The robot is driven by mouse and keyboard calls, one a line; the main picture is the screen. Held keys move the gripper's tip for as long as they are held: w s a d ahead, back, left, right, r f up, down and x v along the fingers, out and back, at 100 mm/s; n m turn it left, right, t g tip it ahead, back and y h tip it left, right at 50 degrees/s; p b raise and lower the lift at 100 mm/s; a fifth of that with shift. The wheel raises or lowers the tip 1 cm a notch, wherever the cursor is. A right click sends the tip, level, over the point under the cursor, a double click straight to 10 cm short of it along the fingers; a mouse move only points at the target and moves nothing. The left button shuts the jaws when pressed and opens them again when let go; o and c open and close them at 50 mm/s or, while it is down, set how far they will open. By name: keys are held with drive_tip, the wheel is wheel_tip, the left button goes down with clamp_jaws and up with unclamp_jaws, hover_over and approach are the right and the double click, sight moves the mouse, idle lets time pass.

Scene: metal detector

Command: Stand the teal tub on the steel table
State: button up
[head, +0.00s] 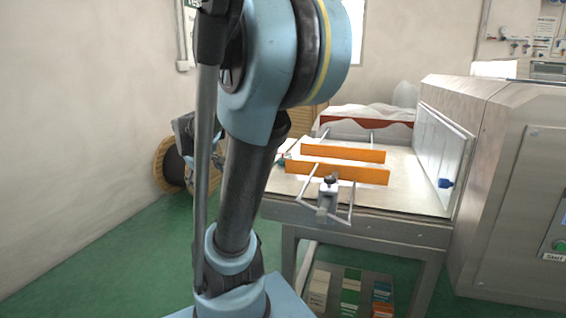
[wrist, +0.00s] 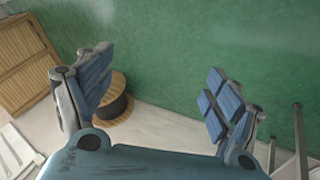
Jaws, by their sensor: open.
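I cannot make out the teal tub for certain in either view. A small bluish-teal bit (head: 283,159) shows at the left edge of the steel table, beside my arm, too small to identify. The steel table (head: 400,229) stands right of centre in the head view, with orange guide rails on its top. My gripper (wrist: 160,62) is open in the wrist view, with nothing between its fingers. In the head view my gripper (head: 184,138) is left of the table, partly hidden behind my arm.
A wooden cable spool (head: 168,165) stands on the green floor by the wall; it also shows in the wrist view (wrist: 113,98). Orange rails (head: 337,173) and a clamp (head: 328,199) occupy the tabletop. A large steel machine (head: 500,180) closes off the right. Boxes (head: 350,290) sit beneath the table.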

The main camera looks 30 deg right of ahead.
drive_tip(key=w+d+f+n+g+h, duration=0.1)
drive_tip(key=w+d+n+g+h, duration=0.3)
drive_tip(key=d, duration=0.3)
drive_tip(key=w+d+f+n+g+h, duration=0.1)
drive_tip(key=w+d+n+h, duration=0.4)
drive_tip(key=d, duration=0.3)
drive_tip(key=w+d+n+g+h, duration=0.3)
drive_tip(key=w+d+h, duration=0.2)
drive_tip(key=d+h, duration=0.15)
drive_tip(key=shift+g+y, duration=0.3)
drive_tip(key=shift+y, duration=0.15)
drive_tip(key=d, duration=0.3)
drive_tip(key=s+d, duration=0.1)
drive_tip(key=d, duration=0.3)
drive_tip(key=s+d, duration=0.1)
drive_tip(key=d, duration=0.3)
drive_tip(key=shift+s+f, duration=0.1)
drive_tip(key=shift+f, duration=0.05)
drive_tip(key=shift+s+d, duration=0.15)
drive_tip(key=shift+d, duration=1.5)
drive_tip(key=shift+s+d, duration=0.1)
drive_tip(key=shift+d, duration=1.5)
drive_tip(key=c, duration=1.4)
drive_tip(key=shift+r, duration=0.25)
